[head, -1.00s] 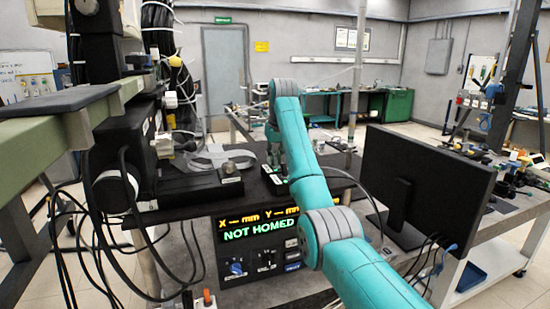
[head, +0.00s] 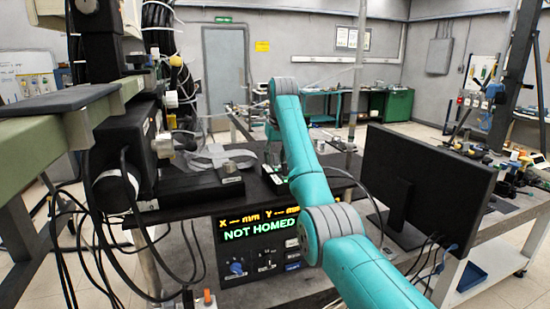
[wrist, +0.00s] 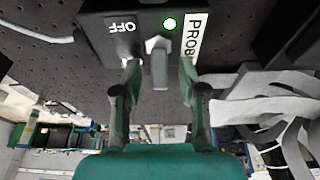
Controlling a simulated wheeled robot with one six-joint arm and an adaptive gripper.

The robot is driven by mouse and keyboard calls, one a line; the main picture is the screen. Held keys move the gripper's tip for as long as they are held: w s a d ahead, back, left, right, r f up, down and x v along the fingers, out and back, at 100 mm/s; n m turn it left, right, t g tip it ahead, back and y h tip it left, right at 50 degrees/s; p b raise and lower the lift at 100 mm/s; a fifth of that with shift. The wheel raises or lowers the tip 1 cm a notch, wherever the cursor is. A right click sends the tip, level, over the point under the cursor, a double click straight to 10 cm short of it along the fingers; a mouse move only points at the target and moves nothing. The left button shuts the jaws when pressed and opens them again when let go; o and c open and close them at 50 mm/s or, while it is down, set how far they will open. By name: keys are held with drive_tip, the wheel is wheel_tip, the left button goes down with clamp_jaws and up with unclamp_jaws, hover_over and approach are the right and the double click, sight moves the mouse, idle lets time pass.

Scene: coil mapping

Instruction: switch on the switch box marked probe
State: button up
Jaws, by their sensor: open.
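In the head view the box (head: 274,181) sits on the dark bench, partly hidden by my teal arm. My fingers are mostly hidden there.
A display panel (head: 258,228) reading NOT HOMED is on the bench front. A black monitor (head: 436,180) stands at right. A stage with black blocks (head: 200,188) and grey ribbon cable (head: 218,155) lies left of the box. Cables hang at the left.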

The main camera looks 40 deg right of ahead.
wheel_tip(320, 180, up, 10)
drive_tip(key=shift+f, duration=0.15)
idle(0.3)
idle(0.5)
